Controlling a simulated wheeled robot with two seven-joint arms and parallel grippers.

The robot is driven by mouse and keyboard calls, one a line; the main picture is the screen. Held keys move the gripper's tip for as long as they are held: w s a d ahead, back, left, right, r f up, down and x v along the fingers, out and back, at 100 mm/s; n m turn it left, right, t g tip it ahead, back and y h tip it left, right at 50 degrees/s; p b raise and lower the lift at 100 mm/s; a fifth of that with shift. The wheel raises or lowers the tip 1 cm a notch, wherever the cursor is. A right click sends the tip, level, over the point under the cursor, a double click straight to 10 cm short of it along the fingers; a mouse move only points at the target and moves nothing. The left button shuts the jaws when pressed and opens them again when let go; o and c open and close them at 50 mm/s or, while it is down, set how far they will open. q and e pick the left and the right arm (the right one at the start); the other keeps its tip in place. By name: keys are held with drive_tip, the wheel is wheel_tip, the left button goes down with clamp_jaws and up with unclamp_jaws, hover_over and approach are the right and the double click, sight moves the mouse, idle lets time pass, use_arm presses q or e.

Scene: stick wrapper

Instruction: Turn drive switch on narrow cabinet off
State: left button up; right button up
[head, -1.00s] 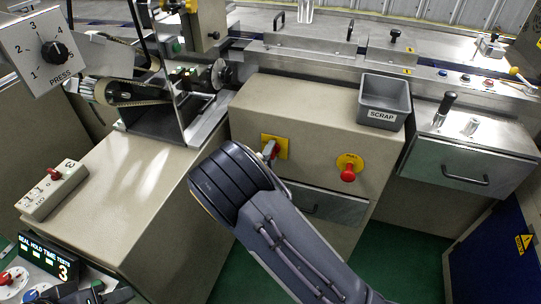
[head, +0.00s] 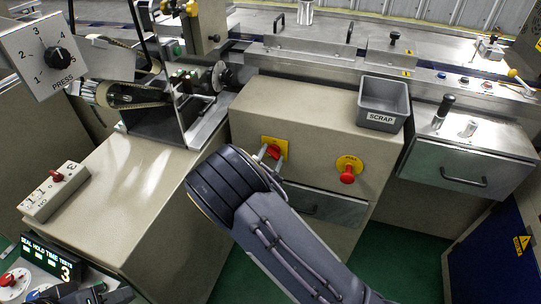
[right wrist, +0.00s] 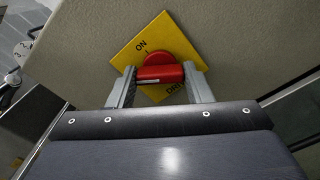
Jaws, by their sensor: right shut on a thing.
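The drive switch is a red rotary knob (head: 273,151) on a yellow plate (head: 283,143) on the beige cabinet front. In the right wrist view the red knob (right wrist: 160,72) has a bar handle, with "ON" and part of "DRIVE" readable on the yellow plate (right wrist: 128,56). My right gripper (head: 270,155) is shut on the knob, one finger at each end of the bar, as the right wrist view (right wrist: 161,80) shows. The plate's lower part is partly hidden by the fingers. Dark parts of my left gripper (head: 112,296) show at the bottom left edge; its fingers are unclear.
A red pull knob (head: 347,178) on a yellow disc sits right of the switch. A drawer (head: 325,205) lies below, partly behind my arm. A grey scrap bin (head: 384,97) stands on the cabinet's right top corner. A control box (head: 54,190) lies at left.

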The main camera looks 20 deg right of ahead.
drive_tip(key=n+p, duration=0.1)
drive_tip(key=n, duration=0.3)
drive_tip(key=shift+p, duration=0.3)
drive_tip(key=shift+n+p, duration=0.5)
drive_tip(key=shift+n, duration=1)
drive_tip(key=shift+f, duration=0.1)
drive_tip(key=o, duration=1)
drive_tip(key=shift+s+a, duration=0.1)
drive_tip(key=v, duration=0.7)
drive_tip(key=shift+s+a, duration=0.15)
drive_tip(key=shift+s, duration=0.1)
